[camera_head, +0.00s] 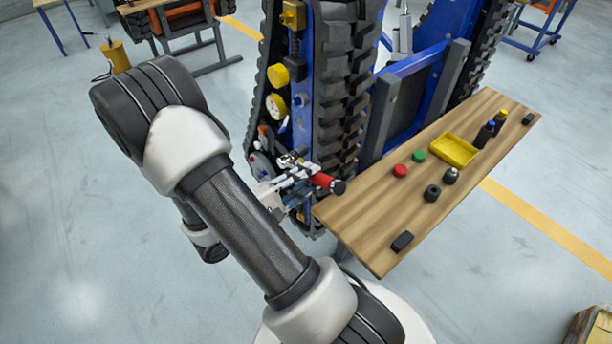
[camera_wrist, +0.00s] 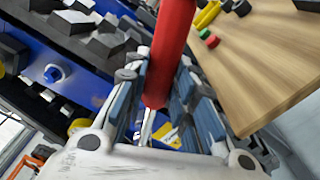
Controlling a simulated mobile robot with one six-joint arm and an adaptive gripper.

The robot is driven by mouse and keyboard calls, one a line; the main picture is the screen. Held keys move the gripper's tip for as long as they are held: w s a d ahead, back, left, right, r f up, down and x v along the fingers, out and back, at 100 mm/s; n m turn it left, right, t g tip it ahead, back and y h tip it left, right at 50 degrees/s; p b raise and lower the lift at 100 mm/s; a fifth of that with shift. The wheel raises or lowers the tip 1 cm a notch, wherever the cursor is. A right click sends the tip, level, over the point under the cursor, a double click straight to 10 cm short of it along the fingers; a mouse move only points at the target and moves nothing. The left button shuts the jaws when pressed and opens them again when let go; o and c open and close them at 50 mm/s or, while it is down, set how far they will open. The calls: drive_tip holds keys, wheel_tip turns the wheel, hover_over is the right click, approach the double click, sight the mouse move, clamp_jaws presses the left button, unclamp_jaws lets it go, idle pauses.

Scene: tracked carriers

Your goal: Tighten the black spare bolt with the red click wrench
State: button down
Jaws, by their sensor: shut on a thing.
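My gripper (camera_head: 292,186) is shut on the red-handled click wrench (camera_head: 322,180) beside the lower end of the blue tracked carrier (camera_head: 298,145). In the wrist view, the wrench's red grip (camera_wrist: 172,45) runs up between the blue-padded fingers of my gripper (camera_wrist: 160,98). The handle end points right, towards the table, in the head view. The wrench's head is not clear, so I cannot tell whether it touches anything. I cannot pick out the black spare bolt for certain; small parts on the carrier's side are partly hidden by my gripper and arm.
A wooden table (camera_head: 372,225) close to the right holds a yellow tray (camera_head: 454,149), red (camera_head: 400,170) and green (camera_head: 419,156) caps, and several dark parts, including a black block (camera_head: 402,241). Black track (camera_head: 340,90) rises behind my gripper.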

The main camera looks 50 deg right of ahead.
drive_tip(key=shift+s+f+m, duration=0.1)
drive_tip(key=shift+f+m, duration=0.1)
drive_tip(key=shift+m, duration=0.1)
drive_tip(key=shift+f, duration=0.1)
drive_tip(key=shift+s+a+f+m, duration=0.1)
drive_tip(key=shift+s+f+m, duration=0.1)
drive_tip(key=shift+f+m, duration=0.4)
drive_tip(key=shift+s+f+m, duration=0.15)
drive_tip(key=shift+f+m, duration=0.35)
drive_tip(key=shift+f, duration=0.1)
drive_tip(key=r+n+p, duration=0.1)
drive_tip(key=r+p, duration=0.1)
drive_tip(key=w+r+n+p, duration=0.1)
drive_tip(key=r+n+p, duration=0.1)
drive_tip(key=shift+w+p, duration=0.1)
drive_tip(key=shift+p, duration=0.3)
idle(0.7)
drive_tip(key=shift+n, duration=0.3)
